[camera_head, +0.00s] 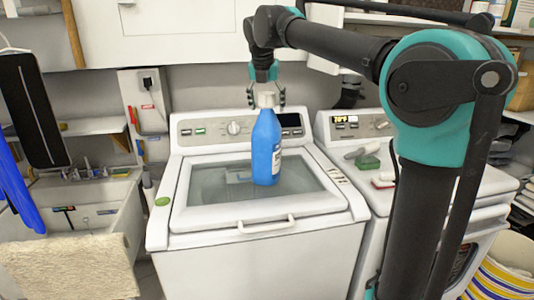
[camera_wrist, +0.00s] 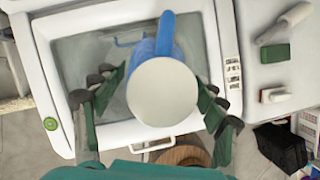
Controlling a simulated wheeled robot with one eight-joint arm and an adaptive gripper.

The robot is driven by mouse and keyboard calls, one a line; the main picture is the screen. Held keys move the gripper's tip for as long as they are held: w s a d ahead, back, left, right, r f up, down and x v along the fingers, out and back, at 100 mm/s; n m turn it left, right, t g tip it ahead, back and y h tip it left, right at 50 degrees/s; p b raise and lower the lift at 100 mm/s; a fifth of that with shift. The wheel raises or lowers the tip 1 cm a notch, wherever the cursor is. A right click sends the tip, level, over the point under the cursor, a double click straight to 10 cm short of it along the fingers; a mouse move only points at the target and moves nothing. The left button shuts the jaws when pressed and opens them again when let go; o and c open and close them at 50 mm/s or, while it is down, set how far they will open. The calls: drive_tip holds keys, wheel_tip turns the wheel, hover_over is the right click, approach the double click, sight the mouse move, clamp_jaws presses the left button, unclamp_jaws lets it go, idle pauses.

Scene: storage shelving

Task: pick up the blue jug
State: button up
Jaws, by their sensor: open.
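The blue jug (camera_head: 266,148) has a pale cap and a label, and stands upright on the glass lid of the left washing machine (camera_head: 260,255). In the wrist view I look down on the jug's round pale cap (camera_wrist: 162,91), with blue body (camera_wrist: 165,38) showing beyond it. My gripper (camera_head: 266,99) is above the machine at the height of the cap. In the wrist view its open fingers (camera_wrist: 156,98) lie on either side of the cap, with gaps visible. The lower part of the jug is hidden under the cap in the wrist view.
A second white machine (camera_head: 440,190) stands to the right, with a green block (camera_head: 367,162) and a red-and-white item (camera_head: 383,183) on top. The control panel (camera_head: 238,128) rises behind the jug. A sink (camera_head: 95,205) is at left. A wall cabinet (camera_head: 165,32) hangs above.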

drive_tip(key=shift+c, duration=0.6)
clamp_jaws()
